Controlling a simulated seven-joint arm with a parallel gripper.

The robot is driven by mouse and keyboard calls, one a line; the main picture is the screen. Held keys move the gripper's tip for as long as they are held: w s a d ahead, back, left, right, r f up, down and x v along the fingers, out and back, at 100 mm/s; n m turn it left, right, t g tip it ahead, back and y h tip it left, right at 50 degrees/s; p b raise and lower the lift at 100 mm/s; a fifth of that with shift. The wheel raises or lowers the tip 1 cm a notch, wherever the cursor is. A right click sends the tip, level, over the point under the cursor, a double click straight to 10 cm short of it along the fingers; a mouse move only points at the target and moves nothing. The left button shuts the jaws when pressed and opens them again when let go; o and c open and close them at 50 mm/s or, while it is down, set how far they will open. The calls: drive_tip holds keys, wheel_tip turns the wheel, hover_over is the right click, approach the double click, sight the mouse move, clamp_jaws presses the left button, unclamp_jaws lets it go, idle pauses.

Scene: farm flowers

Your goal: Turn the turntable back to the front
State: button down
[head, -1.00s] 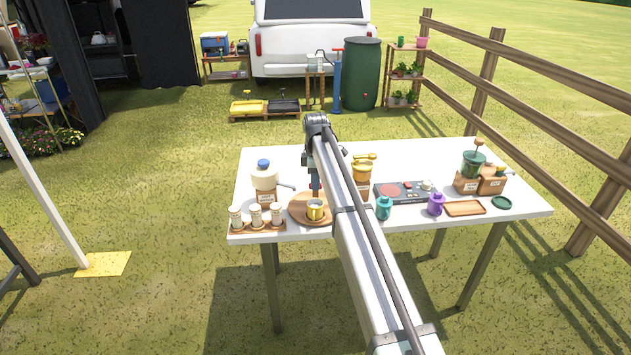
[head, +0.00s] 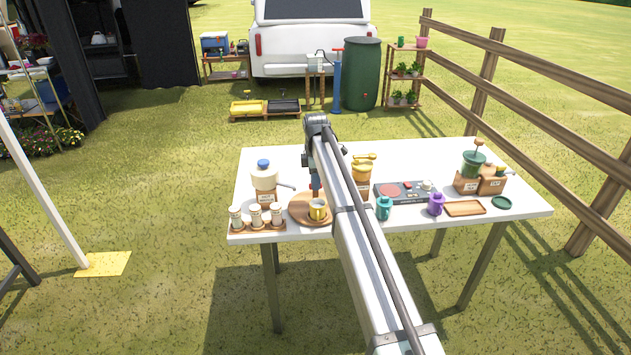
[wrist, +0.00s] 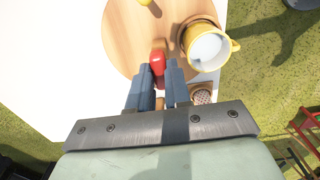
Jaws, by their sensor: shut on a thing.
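The turntable is a round wooden disc (head: 299,209) at the front left of the white table. In the wrist view the disc (wrist: 128,36) fills the top middle. A yellow mug (head: 319,211) with a pale inside stands near its edge; in the wrist view the mug (wrist: 207,50) is right of my fingers, its handle pointing right. My gripper (wrist: 157,70) reaches down over the disc and is shut on a small red knob (wrist: 157,62) at the disc. A brown piece joins the knob. Another small yellow thing (wrist: 147,2) shows at the top edge of the wrist view.
A rack with several jars (head: 256,219) stands close left of the disc. My arm hides part of the table.

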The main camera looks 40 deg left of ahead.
drive_tip(key=c, duration=1.1)
unclamp_jaws()
drive_tip(key=shift+o, duration=0.2)
drive_tip(key=shift+r, duration=0.15)
wheel_tip(320, 180, up, 14)
drive_tip(key=shift+f, duration=0.2)
